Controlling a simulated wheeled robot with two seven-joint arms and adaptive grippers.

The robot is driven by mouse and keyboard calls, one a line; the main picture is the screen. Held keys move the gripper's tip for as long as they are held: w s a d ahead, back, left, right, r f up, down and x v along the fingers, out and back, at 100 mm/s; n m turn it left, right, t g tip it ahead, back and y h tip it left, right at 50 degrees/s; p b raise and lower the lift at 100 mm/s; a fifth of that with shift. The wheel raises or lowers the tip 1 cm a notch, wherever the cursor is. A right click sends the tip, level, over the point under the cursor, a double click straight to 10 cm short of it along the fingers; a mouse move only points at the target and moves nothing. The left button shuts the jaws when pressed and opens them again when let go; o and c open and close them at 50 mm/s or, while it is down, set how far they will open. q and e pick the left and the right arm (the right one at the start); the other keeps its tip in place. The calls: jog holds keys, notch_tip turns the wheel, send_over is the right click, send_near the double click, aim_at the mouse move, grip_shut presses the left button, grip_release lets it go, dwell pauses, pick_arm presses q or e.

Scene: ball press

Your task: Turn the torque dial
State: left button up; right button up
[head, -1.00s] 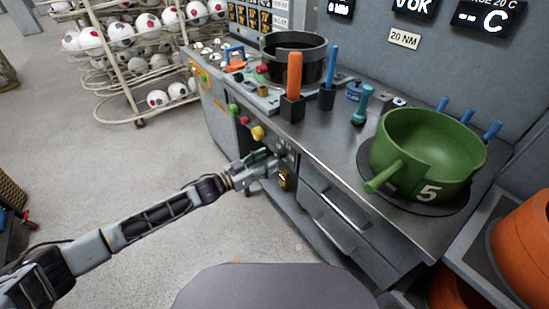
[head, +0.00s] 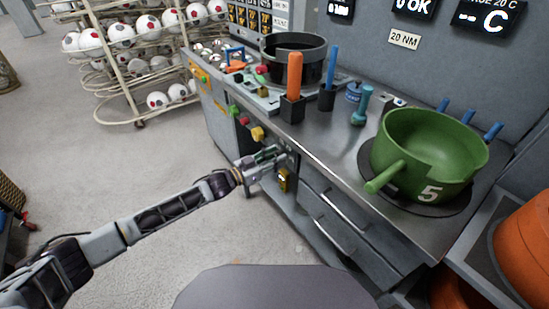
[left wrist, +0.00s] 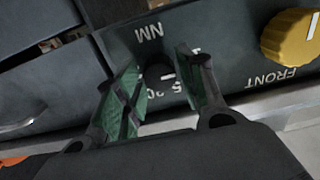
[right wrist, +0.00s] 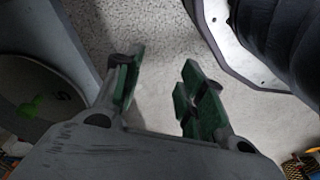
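The torque dial (left wrist: 158,74) is a small dark knob with a white mark, under the letters NM on the dark front panel in the left wrist view. My left gripper (left wrist: 157,60) is open, with one green-padded finger on each side of the dial; I cannot tell whether either finger touches it. In the head view my left gripper (head: 272,158) is at the front of the workbench, and the dial is hidden there. My right gripper (right wrist: 158,72) is open and empty above the grey floor.
A yellow knob (left wrist: 291,38) marked FRONT sits beside the dial; it also shows in the head view (head: 257,134). A yellow item (head: 283,180) hangs just below my left gripper. Drawers (head: 335,215) lie to the right. A green pot (head: 425,155) stands on top.

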pick_arm(q)
jog(key=c, duration=0.5)
jog(key=shift+c, duration=0.3)
pick_arm(e)
jog(key=shift+w+r, duration=0.1)
jog(key=shift+w, duration=0.45)
pick_arm(q)
jog(key=shift+m, duration=0.3)
